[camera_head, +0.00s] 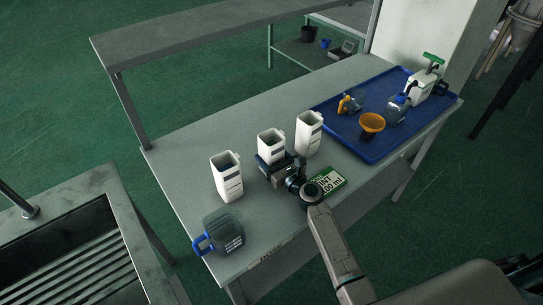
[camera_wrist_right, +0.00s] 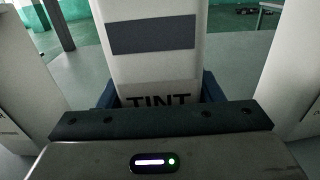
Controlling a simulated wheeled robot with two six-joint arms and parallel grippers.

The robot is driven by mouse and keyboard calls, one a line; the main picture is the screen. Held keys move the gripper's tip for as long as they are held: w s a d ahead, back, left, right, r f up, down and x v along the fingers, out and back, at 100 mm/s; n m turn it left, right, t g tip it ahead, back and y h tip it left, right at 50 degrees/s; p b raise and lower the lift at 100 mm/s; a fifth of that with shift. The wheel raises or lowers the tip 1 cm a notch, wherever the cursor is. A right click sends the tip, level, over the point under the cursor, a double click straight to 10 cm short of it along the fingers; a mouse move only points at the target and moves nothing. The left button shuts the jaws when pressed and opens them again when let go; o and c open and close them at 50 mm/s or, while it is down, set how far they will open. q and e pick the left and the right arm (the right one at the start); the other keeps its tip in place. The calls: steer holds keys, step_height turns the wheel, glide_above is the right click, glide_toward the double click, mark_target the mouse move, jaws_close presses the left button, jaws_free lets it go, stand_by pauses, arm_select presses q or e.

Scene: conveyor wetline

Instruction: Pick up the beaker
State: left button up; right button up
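Three white, square-sided beakers stand in a row on the grey table. The middle beaker (camera_head: 271,143) has my right gripper (camera_head: 273,167) at its lower part. In the right wrist view this beaker (camera_wrist_right: 155,65) shows a dark band and the word TINT. The blue fingers of the right gripper (camera_wrist_right: 160,98) lie against its two sides, with no gap that I can see. Its base is hidden, so I cannot tell whether it touches the table. The left beaker (camera_head: 227,178) and the right beaker (camera_head: 309,135) stand upright on either side. My left gripper is not in view.
A green-and-white sign (camera_head: 328,181) lies right of the gripper. A dark jug with a blue handle (camera_head: 223,232) stands at the near left. A blue tray (camera_head: 365,147) holds an orange funnel (camera_head: 372,124) and bottles. A shelf (camera_head: 200,38) spans the back.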

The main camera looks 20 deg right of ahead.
mark_target(266, 143)
steer(key=shift+r, duration=0.15)
steer(key=shift+c, duration=0.4)
steer(key=shift+r+p, duration=0.95)
steer(key=shift+r, duration=0.75)
steer(key=shift+s+a+f, duration=0.1)
steer(key=shift+s, duration=0.05)
steer(key=s+a+r+b, duration=0.1)
steer(key=s+a, duration=0.6)
steer(key=s, duration=0.6)
steer(key=shift+s+a+r, duration=0.2)
steer(key=shift+s+r, duration=0.05)
steer(key=shift+s, duration=0.05)
steer(key=shift+s, duration=0.1)
steer(key=s+d+r+m+h+b, duration=0.3)
steer(key=s+d+h, duration=0.2)
steer(key=s+d, duration=0.2)
steer(key=shift+d+r+m+t+h+b, duration=0.3)
steer(key=shift+d+t, duration=0.1)
steer(key=shift+d, duration=0.6)
